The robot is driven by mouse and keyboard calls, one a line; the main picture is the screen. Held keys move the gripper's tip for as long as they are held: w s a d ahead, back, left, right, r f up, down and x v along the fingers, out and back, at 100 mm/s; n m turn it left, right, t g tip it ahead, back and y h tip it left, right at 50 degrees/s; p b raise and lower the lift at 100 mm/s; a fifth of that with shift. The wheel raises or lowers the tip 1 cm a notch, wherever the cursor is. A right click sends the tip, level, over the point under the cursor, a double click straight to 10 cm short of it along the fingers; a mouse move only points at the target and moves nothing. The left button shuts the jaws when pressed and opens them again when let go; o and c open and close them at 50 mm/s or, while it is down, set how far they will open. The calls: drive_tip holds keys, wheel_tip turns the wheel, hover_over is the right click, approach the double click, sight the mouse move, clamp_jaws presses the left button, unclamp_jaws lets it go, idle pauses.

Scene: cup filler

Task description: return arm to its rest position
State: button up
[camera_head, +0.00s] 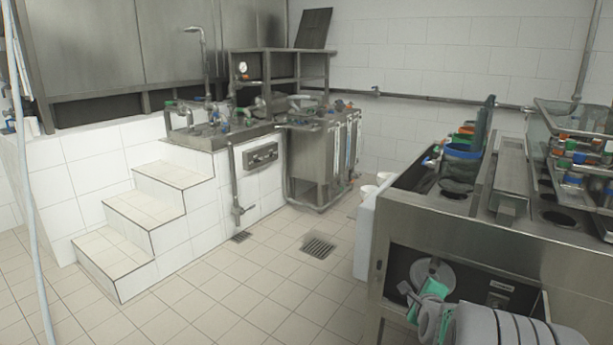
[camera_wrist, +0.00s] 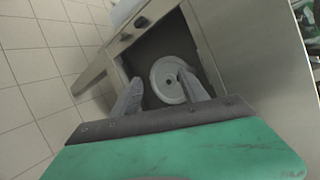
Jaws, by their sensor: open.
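My gripper (camera_wrist: 158,98) shows in the wrist view with its two grey fingers spread apart and nothing between them. It faces the open front compartment of a steel machine, where a round pale disc (camera_wrist: 170,78) shows beyond the fingertips. In the head view, my gripper (camera_head: 409,297) is at the lower right, in front of the same compartment of the steel machine (camera_head: 480,240). The disc (camera_head: 433,272) stands inside, behind the gripper. I cannot tell the exact distance between fingers and disc. My grey arm reaches in from the bottom right corner.
The steel counter's top holds bottles and a blue-rimmed container (camera_head: 462,151). A white box-like side (camera_head: 366,235) stands left of it. The tiled floor (camera_head: 240,295) is open to the left, with a drain grate (camera_head: 318,246). White tiled steps (camera_head: 140,215) and a sink unit (camera_head: 215,132) stand farther back.

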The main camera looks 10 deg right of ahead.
drive_tip(key=s+a+r+n+g+y+p, duration=0.25)
drive_tip(key=a+r+n+p, duration=0.25)
drive_tip(key=a+r+n, duration=0.4)
drive_tip(key=s+a+r+n+g+y+p, duration=0.15)
drive_tip(key=s+a+r+n+p, duration=0.35)
drive_tip(key=a, duration=0.7)
drive_tip(key=s+a+r+n+g+p, duration=0.2)
drive_tip(key=s+a+n+p, duration=0.1)
drive_tip(key=s+a+n, duration=0.2)
drive_tip(key=s+a+r+n+g+y+p, duration=0.1)
drive_tip(key=s+a+r+n+g+p, duration=0.1)
drive_tip(key=s+a+n, duration=0.3)
drive_tip(key=s+r+n+p, duration=0.1)
drive_tip(key=s+n, duration=0.2)
drive_tip(key=shift+a+r+n+g+y, duration=0.15)
drive_tip(key=shift+r+n+g+y, duration=0.15)
drive_tip(key=shift+n+g, duration=0.1)
